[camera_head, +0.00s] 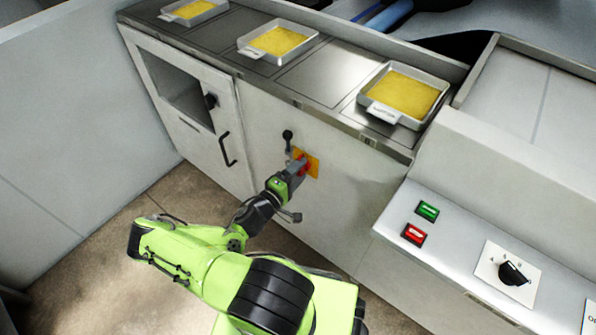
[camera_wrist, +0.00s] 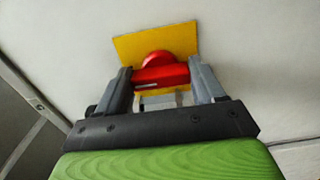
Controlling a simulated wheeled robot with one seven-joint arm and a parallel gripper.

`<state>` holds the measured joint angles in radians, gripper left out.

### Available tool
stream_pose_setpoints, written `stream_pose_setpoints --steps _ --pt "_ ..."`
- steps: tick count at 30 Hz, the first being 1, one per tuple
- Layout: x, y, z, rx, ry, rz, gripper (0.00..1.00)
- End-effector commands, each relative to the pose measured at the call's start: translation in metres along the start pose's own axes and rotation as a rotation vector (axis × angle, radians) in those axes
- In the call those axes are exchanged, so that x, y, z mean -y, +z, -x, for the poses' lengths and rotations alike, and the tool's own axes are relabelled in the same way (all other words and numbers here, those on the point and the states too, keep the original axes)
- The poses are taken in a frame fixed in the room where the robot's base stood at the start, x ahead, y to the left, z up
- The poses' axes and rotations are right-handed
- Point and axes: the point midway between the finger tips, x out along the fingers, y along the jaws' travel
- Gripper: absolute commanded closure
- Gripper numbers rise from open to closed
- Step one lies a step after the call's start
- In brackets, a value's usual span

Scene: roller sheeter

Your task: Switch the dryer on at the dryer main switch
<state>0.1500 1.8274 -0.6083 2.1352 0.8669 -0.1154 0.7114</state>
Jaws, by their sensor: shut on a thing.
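The dryer main switch is a red rotary handle (camera_wrist: 160,72) on a yellow plate (camera_wrist: 128,46), mounted on the white front panel of the cabinet. In the head view the yellow plate (camera_head: 313,168) shows around my gripper (camera_head: 301,163), and the red handle is mostly hidden behind the fingers. In the wrist view my gripper (camera_wrist: 162,84) has one finger on each side of the red handle and is shut on it. The handle's bar lies roughly across the picture between the fingers.
A dark lever (camera_head: 288,138) sticks out just above left of the switch. A door with a black handle (camera_head: 227,149) is to the left. Trays of yellow sheets (camera_head: 405,93) stand on top. Green (camera_head: 428,211) and red (camera_head: 414,235) buttons and a black knob (camera_head: 513,273) are on the right panel.

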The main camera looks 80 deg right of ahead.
Motion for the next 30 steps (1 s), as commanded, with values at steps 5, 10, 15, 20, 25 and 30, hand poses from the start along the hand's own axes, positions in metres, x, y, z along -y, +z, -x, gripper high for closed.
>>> stream_pose_setpoints --steps 5,10,15,20,25,30 --pt "0.001 0.000 0.000 0.001 -0.004 -0.006 0.62" --pt "0.001 0.000 0.000 0.001 -0.004 -0.006 0.23" --pt "0.001 0.000 0.000 0.001 -0.003 -0.004 0.06" --pt "0.001 0.000 0.000 0.000 -0.002 -0.004 0.06" --pt "0.000 -0.001 0.015 -0.003 -0.003 -0.003 0.06" --pt "-0.002 -0.002 0.060 -0.006 -0.005 -0.002 0.06"
